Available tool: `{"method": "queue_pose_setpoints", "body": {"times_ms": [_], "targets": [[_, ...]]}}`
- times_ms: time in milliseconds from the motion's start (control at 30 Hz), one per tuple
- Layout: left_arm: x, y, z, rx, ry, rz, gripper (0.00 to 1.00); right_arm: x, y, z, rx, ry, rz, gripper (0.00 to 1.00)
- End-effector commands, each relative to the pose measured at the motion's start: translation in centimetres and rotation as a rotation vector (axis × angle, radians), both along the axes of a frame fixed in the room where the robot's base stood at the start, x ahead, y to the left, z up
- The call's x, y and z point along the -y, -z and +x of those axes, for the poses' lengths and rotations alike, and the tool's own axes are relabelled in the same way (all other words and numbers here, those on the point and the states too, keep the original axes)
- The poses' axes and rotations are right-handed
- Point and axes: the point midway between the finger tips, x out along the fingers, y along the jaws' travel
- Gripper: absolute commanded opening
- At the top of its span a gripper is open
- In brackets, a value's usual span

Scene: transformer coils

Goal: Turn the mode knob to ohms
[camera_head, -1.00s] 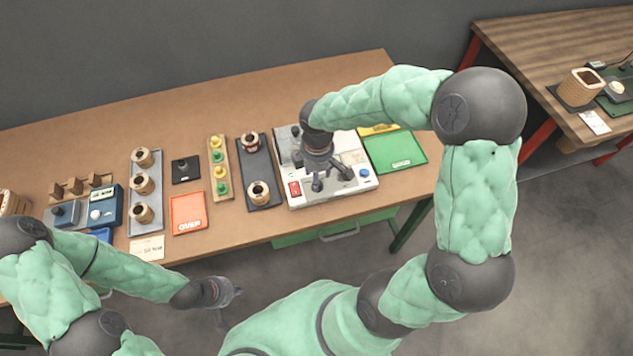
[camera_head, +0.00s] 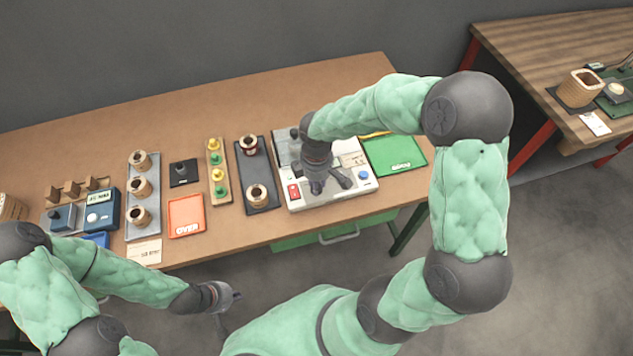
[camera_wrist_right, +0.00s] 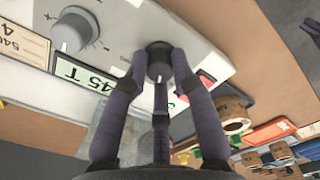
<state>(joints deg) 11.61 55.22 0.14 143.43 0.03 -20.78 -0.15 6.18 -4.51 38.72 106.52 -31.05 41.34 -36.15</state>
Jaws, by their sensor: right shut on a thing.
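The white tester box (camera_head: 340,190) stands at the table's front, right of the middle. In the right wrist view a small dark round knob (camera_wrist_right: 158,54) on its white panel sits between my right fingertips. My right gripper (camera_wrist_right: 159,62) is shut on this knob. In the head view my right gripper (camera_head: 328,184) is low over the box and hides the knob. A larger grey knob (camera_wrist_right: 73,32) with scale marks around it is apart from the fingers. The knob settings cannot be read. My left gripper (camera_head: 228,300) hangs in front of the table, its fingers apart and empty.
A green tray (camera_head: 400,165) lies to the right. A dark tray with coils (camera_head: 258,205) stands close on the left, then a board of coloured pegs (camera_head: 217,175) and an orange tray (camera_head: 187,228).

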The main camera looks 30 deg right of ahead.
Motion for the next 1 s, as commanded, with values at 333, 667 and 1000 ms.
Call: {"method": "queue_pose_setpoints", "body": {"times_ms": [333, 667, 1000], "targets": [[0.0, 0.09, 0.0, 0.0, 0.0, 0.0, 0.0, -0.02, 0.05, -0.01, -0.001, 0.104, 0.001, 0.0], [0.0, 0.36, 0.0, 0.0, 0.0, 0.0, 0.0, -0.03, 0.12, -0.05, -0.002, 0.381, -0.001, 0.0], [0.01, 0.88, 0.0, 0.0, 0.0, 0.0, 0.0, -0.03, 0.12, -0.02, 0.0, 0.7, 0.0, 0.0]]}}
